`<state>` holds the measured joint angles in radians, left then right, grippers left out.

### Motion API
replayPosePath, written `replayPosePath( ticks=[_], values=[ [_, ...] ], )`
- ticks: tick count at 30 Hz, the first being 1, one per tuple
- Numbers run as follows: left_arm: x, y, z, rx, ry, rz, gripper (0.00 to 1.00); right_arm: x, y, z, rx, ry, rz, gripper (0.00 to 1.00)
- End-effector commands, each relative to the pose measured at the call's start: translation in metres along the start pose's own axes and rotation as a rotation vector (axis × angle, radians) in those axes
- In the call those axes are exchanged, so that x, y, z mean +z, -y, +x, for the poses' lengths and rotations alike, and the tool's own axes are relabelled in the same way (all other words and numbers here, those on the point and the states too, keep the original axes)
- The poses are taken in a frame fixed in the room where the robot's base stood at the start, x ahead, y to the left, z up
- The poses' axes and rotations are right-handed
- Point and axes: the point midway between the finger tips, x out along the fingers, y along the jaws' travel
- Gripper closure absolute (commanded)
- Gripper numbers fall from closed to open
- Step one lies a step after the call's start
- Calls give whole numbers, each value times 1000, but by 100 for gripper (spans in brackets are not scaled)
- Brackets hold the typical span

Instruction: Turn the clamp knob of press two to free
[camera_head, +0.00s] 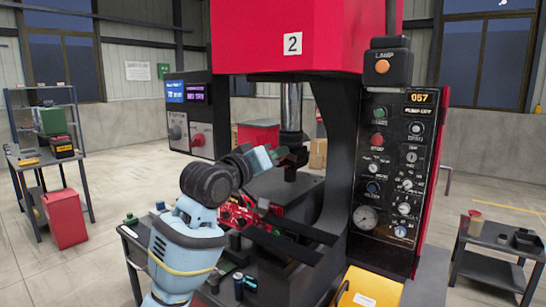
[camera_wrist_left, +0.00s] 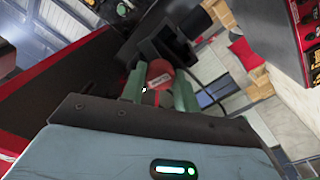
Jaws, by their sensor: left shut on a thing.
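Press two (camera_head: 290,15) is the red machine with a "2" plate and a dark frame, in the middle of the head view. My left gripper (camera_head: 284,157) reaches in from the left beside its press opening. In the left wrist view the green fingers of my left gripper (camera_wrist_left: 159,92) are shut on a red knob (camera_wrist_left: 160,72) with a pale label strip. I take this to be the clamp knob; the label cannot be read. In the head view the gripper hides the knob. My right gripper is not in view.
A dark control panel (camera_head: 395,175) with several buttons and dials is on the right of the press. A red fixture (camera_head: 262,210) and dark rails lie below my gripper. A dark cart (camera_head: 495,262) stands at the right, and a shelf bench (camera_head: 45,160) at the far left.

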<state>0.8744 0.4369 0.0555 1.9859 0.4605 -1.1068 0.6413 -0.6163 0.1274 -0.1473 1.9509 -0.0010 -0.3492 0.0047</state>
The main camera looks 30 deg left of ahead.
Motion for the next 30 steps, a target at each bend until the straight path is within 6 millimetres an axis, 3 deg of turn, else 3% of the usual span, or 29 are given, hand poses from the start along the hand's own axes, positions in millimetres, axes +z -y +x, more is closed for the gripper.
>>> replayPosePath(
  ticks=[12, 30],
  values=[
    [-1, -1, 0, -5, -9, -219, 92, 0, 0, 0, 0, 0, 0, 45],
    [-1, 0, 0, -6, -11, -260, 92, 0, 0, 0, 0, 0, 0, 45]
  ],
)
